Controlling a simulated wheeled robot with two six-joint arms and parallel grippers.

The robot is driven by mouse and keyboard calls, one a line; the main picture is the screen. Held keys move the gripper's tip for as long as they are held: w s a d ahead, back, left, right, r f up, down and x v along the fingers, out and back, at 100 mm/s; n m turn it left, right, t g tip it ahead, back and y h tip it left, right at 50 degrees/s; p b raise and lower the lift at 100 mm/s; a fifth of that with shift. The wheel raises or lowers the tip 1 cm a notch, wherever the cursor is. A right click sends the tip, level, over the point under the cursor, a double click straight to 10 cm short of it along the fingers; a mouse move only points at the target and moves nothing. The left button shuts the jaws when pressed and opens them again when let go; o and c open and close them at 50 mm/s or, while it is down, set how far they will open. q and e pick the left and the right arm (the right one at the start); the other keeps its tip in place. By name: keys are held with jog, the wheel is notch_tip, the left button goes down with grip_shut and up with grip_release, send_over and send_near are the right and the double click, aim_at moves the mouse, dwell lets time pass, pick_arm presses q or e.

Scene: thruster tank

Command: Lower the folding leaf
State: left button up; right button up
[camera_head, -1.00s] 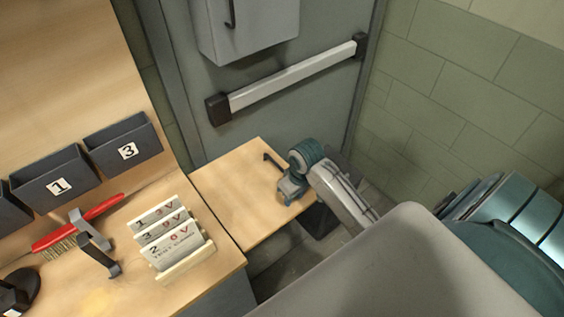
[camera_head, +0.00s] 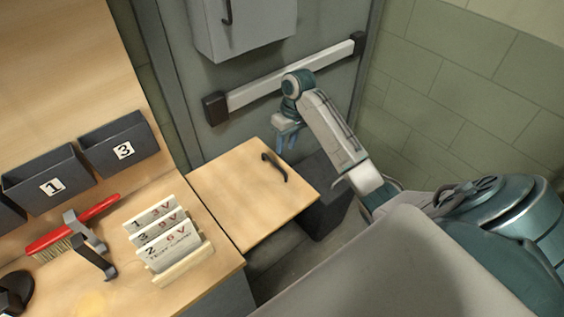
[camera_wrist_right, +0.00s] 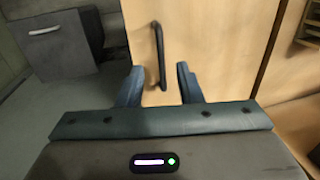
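The folding leaf (camera_head: 238,200) is a light wooden panel at the right end of the workbench, about level with its top. A dark bar handle (camera_head: 274,167) is fixed near its outer edge. In the right wrist view the leaf (camera_wrist_right: 205,50) fills the middle. Its handle (camera_wrist_right: 159,55) lies ahead of and between the two spread fingers of my right gripper (camera_wrist_right: 158,82), which are empty. My left gripper is not in view.
The workbench (camera_head: 105,285) holds a card rack (camera_head: 180,267), a red-handled brush (camera_head: 72,228) and numbered bins (camera_head: 120,145). A door with a push bar (camera_head: 290,80) stands behind. A dark grey box (camera_head: 322,195) is on the floor beside the leaf.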

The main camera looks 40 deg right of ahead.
aim_at(281, 169)
jog(key=f+b, duration=0.2)
jog(key=f, duration=0.1)
jog(key=a+f+b, duration=0.1)
jog(key=f+b, duration=0.1)
jog(key=f, duration=0.1)
jog(key=shift+a+f, duration=0.1)
jog(key=shift+f, duration=0.1)
jog(key=shift+a+f+p, duration=0.2)
jog(key=shift+f+p, duration=0.45)
jog(key=shift+f, duration=0.25)
grip_shut()
